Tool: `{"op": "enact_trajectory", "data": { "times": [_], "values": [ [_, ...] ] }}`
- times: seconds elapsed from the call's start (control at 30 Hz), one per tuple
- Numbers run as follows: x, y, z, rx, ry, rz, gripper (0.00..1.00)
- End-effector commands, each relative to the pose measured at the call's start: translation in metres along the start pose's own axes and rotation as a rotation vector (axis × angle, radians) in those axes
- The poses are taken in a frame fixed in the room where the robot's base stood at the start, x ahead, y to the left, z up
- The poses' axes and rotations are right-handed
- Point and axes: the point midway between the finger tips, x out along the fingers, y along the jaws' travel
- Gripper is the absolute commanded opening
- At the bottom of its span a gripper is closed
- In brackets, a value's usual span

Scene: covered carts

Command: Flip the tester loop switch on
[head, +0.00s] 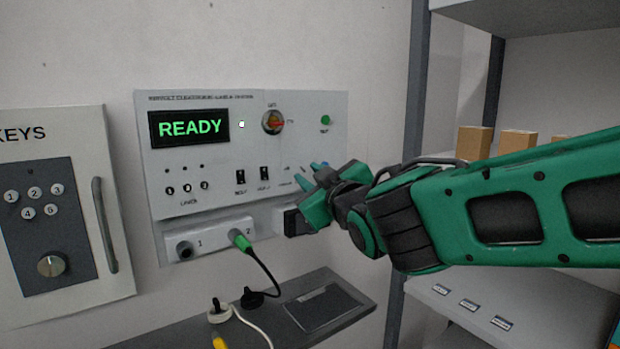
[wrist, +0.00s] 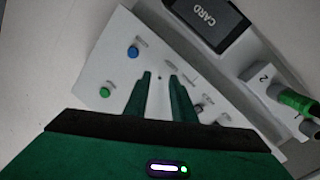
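The tester (head: 220,208) is a pale wall panel with a lit READY display (head: 188,128). Two small dark switches sit side by side low on its face, a left one (head: 240,176) and a right one (head: 264,173). Their labels are too blurred to read surely, and I cannot tell their positions. My gripper (head: 311,174) is at the panel's lower right, to the right of both switches. In the wrist view my gripper (wrist: 161,76) has its two fingers apart with nothing between them, pointing at the panel. Part of the panel face is hidden behind the fingers.
A green button (head: 326,120) and a rotary knob (head: 272,121) are on the panel. A blue button (wrist: 133,52) shows in the wrist view. A green plug (head: 240,240) with a cable sits in socket 2. A key cabinet (head: 118,200) is left; a shelf (head: 520,300) is right.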

Motion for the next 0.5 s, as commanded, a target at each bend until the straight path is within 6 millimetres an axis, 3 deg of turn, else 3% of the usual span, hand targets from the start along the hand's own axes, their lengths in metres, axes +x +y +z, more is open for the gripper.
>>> {"op": "enact_trajectory", "data": {
  "times": [0.2,0.5],
  "values": [
    [0.0113,-0.0002,0.0004,0.0,-0.001,0.0,0.23],
    [0.0121,0.0001,0.0001,0.0,0.0,0.0,0.21]
  ]
}}
